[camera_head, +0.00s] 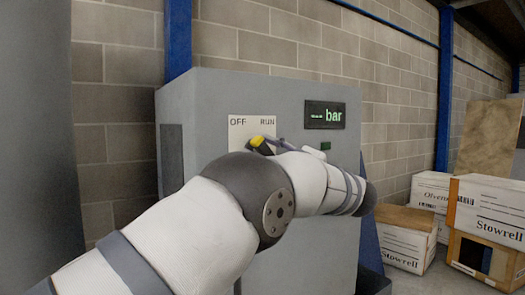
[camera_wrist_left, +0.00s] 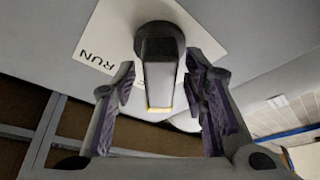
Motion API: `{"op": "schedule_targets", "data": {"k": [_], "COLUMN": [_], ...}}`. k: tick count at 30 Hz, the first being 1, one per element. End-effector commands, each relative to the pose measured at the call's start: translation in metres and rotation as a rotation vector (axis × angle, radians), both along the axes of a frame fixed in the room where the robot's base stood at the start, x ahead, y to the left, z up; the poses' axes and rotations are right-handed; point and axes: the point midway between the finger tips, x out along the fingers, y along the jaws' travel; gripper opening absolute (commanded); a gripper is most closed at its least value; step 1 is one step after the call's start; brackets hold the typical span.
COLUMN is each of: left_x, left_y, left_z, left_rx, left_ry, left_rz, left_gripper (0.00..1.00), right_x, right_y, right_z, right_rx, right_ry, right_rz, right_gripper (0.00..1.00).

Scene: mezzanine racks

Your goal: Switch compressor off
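The compressor (camera_head: 205,110) is a grey cabinet against the block wall. Its front has a white plate (camera_head: 240,132) marked OFF and RUN. A dark rotary switch with a yellow tip (camera_head: 258,141) is on the plate, partly hidden by my left arm. In the left wrist view the switch (camera_wrist_left: 160,72) is a black knob with a long grey handle. My left gripper (camera_wrist_left: 160,80) is open, with one purple-padded finger on each side of the handle. Gaps show between the handle and both fingers. In the head view the left gripper (camera_head: 272,146) is mostly hidden. My right gripper is out of view.
A dark display (camera_head: 325,115) reading "bar" and a green indicator (camera_head: 326,146) are right of the plate. Cardboard boxes (camera_head: 487,211) stand on the floor at the right. A blue post (camera_head: 177,40) rises behind the cabinet.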

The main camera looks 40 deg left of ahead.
Motion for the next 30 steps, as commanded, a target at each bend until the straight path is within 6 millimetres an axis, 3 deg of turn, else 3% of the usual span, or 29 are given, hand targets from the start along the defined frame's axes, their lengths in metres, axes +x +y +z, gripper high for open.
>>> {"op": "schedule_targets", "data": {"k": [9,13,18,30], "left_x": [-0.009,-0.012,-0.014,-0.012], "left_y": [-0.076,-0.099,-0.109,-0.108], "left_z": [-0.024,-0.031,-0.033,-0.035], "left_rx": [0.0,0.001,-0.001,0.007], "left_ry": [0.001,0.001,0.0,0.008], "left_rz": [-0.004,-0.003,-0.001,-0.006], "left_gripper": [0.4,0.4,0.4,0.4], "right_x": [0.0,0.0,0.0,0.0], "right_y": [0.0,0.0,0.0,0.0], "right_z": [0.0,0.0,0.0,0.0], "right_rx": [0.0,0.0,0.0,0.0], "right_ry": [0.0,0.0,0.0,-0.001], "right_rz": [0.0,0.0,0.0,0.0], "right_gripper": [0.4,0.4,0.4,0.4]}}
